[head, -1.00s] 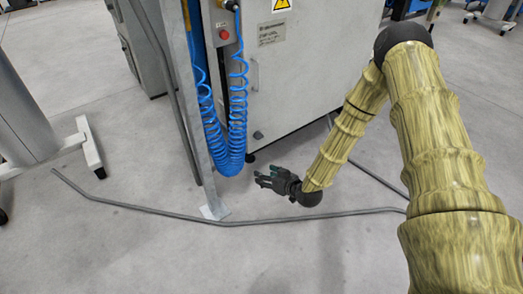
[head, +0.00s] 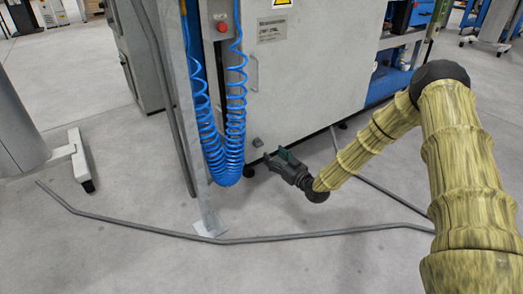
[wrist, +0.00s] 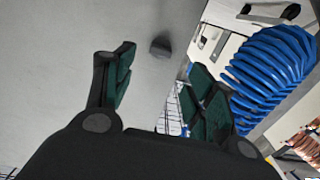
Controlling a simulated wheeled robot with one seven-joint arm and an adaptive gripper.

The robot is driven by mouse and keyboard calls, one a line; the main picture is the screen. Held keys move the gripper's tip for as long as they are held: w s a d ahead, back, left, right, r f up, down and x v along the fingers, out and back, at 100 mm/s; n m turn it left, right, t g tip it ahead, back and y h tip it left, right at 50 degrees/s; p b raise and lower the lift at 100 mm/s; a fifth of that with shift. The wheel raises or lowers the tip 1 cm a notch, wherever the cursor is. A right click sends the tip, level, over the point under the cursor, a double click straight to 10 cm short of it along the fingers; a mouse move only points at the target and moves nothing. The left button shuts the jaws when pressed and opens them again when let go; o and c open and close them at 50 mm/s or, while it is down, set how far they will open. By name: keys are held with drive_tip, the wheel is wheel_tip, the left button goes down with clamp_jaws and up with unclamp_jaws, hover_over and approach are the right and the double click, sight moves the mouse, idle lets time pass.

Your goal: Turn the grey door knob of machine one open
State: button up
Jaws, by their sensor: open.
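The grey door knob (head: 257,142) is a small block low on the pale door of machine one (head: 290,75). In the wrist view the knob (wrist: 160,46) shows ahead, between the two fingers and a little beyond their tips. My gripper (head: 279,156) is just right of and below the knob in the head view. In the wrist view my gripper (wrist: 164,62) is open, with dark green finger pads apart and nothing between them. The knob appears apart from both fingers.
A coiled blue hose (head: 225,145) hangs left of the door, beside a grey post (head: 200,120). The hose (wrist: 272,68) is close to the right finger in the wrist view. A grey rail (head: 300,235) runs along the floor. A door handle (head: 254,73) sits above the knob.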

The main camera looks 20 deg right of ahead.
sight(261, 146)
drive_tip(key=b+x, duration=0.2)
drive_tip(key=x, duration=0.2)
drive_tip(key=b+x, duration=0.1)
drive_tip(key=x, duration=0.2)
drive_tip(key=shift+w+a+f+b, duration=0.15)
drive_tip(key=shift+w+f+b, duration=0.1)
drive_tip(key=shift+w+b, duration=0.1)
drive_tip(key=shift+w+a+r, duration=0.15)
drive_tip(key=shift+w+a, duration=0.05)
drive_tip(key=shift+w, duration=0.4)
drive_tip(key=c, duration=1)
